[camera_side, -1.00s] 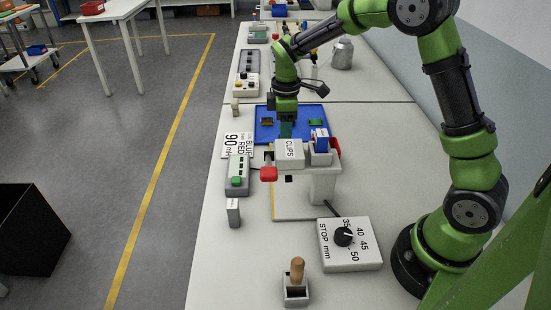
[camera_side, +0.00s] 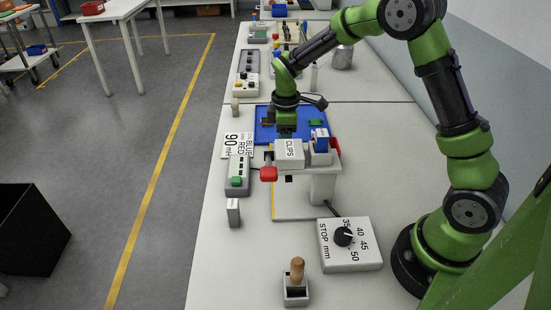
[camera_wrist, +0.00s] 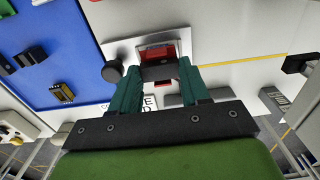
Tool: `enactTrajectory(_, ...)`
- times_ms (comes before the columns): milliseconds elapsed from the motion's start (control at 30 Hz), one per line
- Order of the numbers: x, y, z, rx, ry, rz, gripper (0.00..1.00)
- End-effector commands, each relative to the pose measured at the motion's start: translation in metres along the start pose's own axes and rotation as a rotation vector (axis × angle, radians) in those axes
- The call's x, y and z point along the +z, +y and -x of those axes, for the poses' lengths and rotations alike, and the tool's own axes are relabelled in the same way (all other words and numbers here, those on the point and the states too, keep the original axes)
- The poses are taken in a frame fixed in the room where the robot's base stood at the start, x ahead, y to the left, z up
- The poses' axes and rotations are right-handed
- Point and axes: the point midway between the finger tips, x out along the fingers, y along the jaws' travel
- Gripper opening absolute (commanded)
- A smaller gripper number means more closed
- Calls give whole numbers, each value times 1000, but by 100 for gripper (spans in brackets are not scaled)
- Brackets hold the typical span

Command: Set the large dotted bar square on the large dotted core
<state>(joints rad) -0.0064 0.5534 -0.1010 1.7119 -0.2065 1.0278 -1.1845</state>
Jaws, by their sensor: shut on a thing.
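My gripper (camera_wrist: 158,75) is shut on a small dark piece (camera_wrist: 158,70), held between the teal fingertips in the wrist view. I cannot make out dots on it, so I cannot confirm that it is the large dotted bar. A red part (camera_wrist: 157,52) sits in a pale frame just beyond the held piece; I cannot tell whether they touch. In the side view my gripper (camera_side: 286,134) is low behind the white CLIPS box (camera_side: 289,150), which hides the fingertips and the held piece. I cannot identify the large dotted core.
A blue tray (camera_side: 263,136) with a dark-gold piece (camera_side: 267,122) and a green piece (camera_side: 315,122) lies behind the fixture. A blue block (camera_side: 320,140) stands right of the CLIPS box. The STOP dial box (camera_side: 335,257) and a wooden-handled tool (camera_side: 297,270) are in front.

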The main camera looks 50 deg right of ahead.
Motion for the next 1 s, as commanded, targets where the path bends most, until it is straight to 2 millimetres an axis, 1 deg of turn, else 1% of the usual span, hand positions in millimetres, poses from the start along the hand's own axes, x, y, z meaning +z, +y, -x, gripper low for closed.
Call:
enactTrajectory(167, 0, 0, 0, 0, 0, 0, 15)
enactTrajectory(200, 0, 0, 0, 0, 0, 0, 50)
enactTrajectory(367, 0, 0, 0, 0, 0, 0, 75)
enactTrajectory(633, 0, 0, 0, 0, 0, 0, 76)
enactTrajectory(767, 0, 0, 8, 2, 1, 0, 76)
enactTrajectory(867, -1, 1, 23, 3, 3, 0, 76)
enactTrajectory(1000, -1, 1, 55, 5, 4, -1, 76)
